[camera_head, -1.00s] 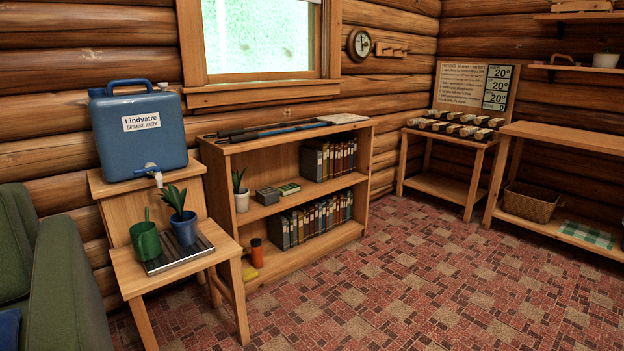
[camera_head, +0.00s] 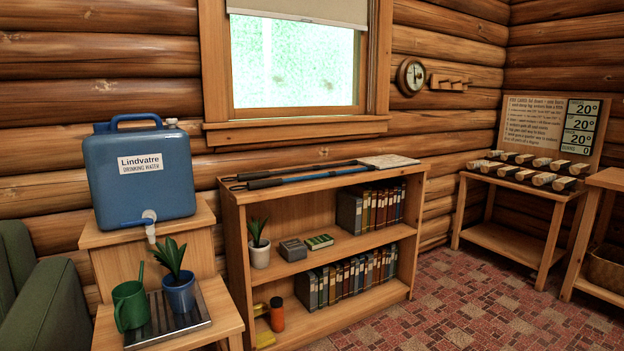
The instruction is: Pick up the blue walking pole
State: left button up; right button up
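Two long thin poles lie side by side on top of the wooden bookshelf (camera_head: 330,185). The blue walking pole (camera_head: 305,175) is the nearer one, with dark ends. A dark pole (camera_head: 290,168) lies just behind it, along the wall under the window. The right ends of both reach a flat, pale, map-like sheet (camera_head: 388,161). Neither of my grippers is in view.
A blue water container (camera_head: 140,178) stands on a wooden stand left of the bookshelf. A small table in front holds a green watering can (camera_head: 130,306) and a potted plant (camera_head: 179,291). A green armchair (camera_head: 40,300) is at far left. Patterned floor (camera_head: 470,305) is clear at right.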

aim_at(266, 183)
jog(key=u, duration=0.4)
jog(key=i+l+u, duration=0.6)
jog(key=l+u, duration=0.3)
jog(key=l, duration=0.2)
jog(key=i, duration=0.05)
